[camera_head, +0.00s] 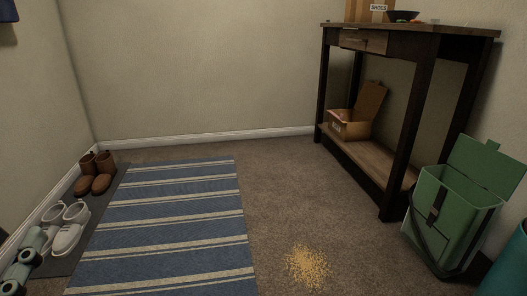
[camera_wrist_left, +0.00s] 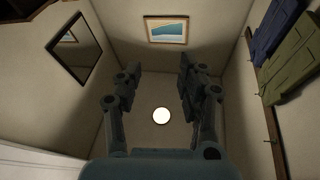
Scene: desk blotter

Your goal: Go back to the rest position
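My left gripper (camera_wrist_left: 158,70) shows only in the left wrist view. Its two dark jointed fingers stand well apart, with nothing between them. Beyond the fingers I see a plain pale surface with a round white light, so the gripper appears to point upward, away from the floor. Neither gripper shows in the head view. My right gripper is in no view.
A striped blue rug (camera_head: 165,225) lies on the carpet, shoes (camera_head: 70,235) on a dark mat to its left. Yellowish crumbs (camera_head: 307,267) lie right of the rug. A dark console table (camera_head: 395,35) and an open green bin (camera_head: 450,215) stand at right.

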